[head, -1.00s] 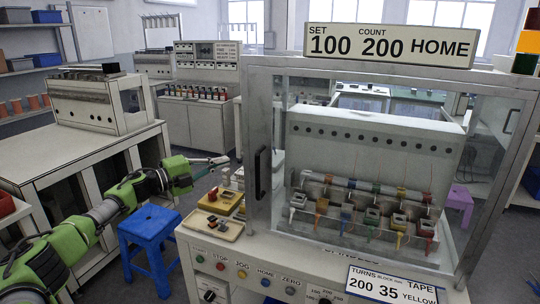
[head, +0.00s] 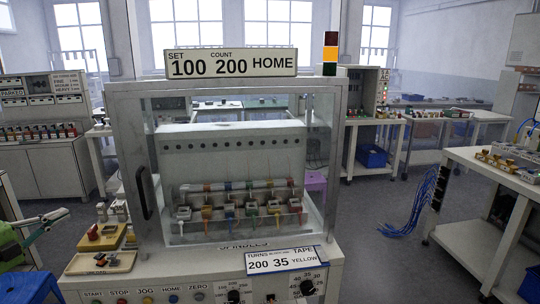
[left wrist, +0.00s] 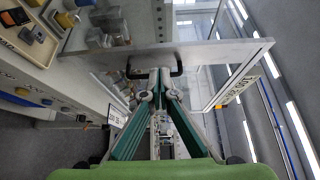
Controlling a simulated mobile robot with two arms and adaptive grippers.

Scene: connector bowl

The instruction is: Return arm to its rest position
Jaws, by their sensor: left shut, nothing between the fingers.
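My left gripper (head: 62,213) is at the left edge of the head view, shut and empty, left of the glass-fronted machine cabinet (head: 128,150) and its black door handle (head: 144,193). In the left wrist view my left gripper (left wrist: 158,78) has its green-and-grey fingers together with nothing between them. The black handle (left wrist: 176,68) shows beyond the fingertips there; I cannot tell the exact gap, but in the head view they are apart. My right gripper is not in view.
A wooden tray (head: 75,264) and a yellow block holder (head: 100,238) stand on the machine's left ledge. A blue stool (head: 30,288) is at lower left. A workbench (head: 490,190) stands at right, with open floor between it and the machine.

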